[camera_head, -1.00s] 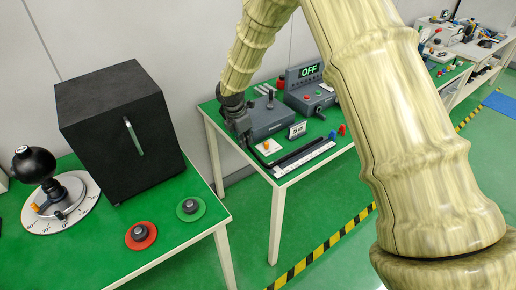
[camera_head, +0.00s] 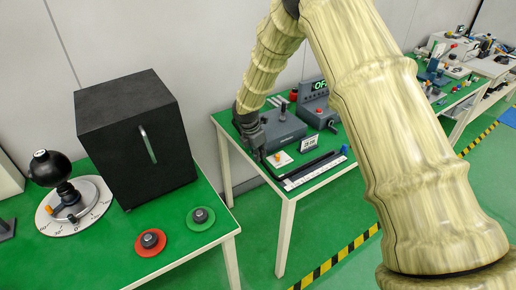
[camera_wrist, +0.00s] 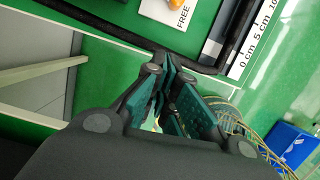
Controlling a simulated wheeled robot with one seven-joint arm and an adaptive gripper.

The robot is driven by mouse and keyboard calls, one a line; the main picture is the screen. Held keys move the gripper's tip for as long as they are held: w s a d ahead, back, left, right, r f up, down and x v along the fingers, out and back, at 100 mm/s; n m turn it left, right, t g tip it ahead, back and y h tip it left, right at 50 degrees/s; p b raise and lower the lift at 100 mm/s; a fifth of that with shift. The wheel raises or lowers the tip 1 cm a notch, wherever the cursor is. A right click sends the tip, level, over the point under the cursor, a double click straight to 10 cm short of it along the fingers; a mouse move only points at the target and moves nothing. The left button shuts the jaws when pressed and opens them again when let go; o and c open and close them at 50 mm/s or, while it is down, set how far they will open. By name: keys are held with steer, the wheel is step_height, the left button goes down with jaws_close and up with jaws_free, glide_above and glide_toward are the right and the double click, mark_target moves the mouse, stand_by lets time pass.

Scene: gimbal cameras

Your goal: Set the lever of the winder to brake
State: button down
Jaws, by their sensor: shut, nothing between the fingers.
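A white plate with an orange knob (camera_head: 280,159) lies on the middle table, near my gripper. I cannot tell for sure whether this is the winder's lever. In the wrist view, a white card marked FREE (camera_wrist: 172,12) lies at the top, its upper part cut off by the frame; no brake mark is readable. My gripper (camera_head: 260,153) is at the table's left front edge, left of the plate. In the wrist view, its fingers (camera_wrist: 162,62) are together and empty, apart from the card.
A grey box with an upright lever (camera_head: 283,125) stands behind the plate. A ruler strip (camera_head: 313,171) with a dark bar lies along the table front. A black cabinet (camera_head: 133,140) and a dial with a black ball knob (camera_head: 75,207) stand on the left table. Open floor lies between tables.

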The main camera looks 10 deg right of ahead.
mark_target(277, 155)
steer(key=p+x, duration=0.1)
steer(key=x, duration=0.3)
steer(key=shift+d+f, duration=0.1)
steer(key=shift+f, duration=0.2)
steer(key=d, duration=0.1)
steer(key=w+d+p, duration=0.1)
steer(key=shift+w+d+f, duration=0.1)
steer(key=shift+d+f, duration=0.05)
steer(key=shift+d, duration=0.15)
steer(key=shift+w+d+f+p, duration=0.1)
steer(key=shift+w+d+p, duration=0.15)
steer(key=shift+d+p, duration=0.25)
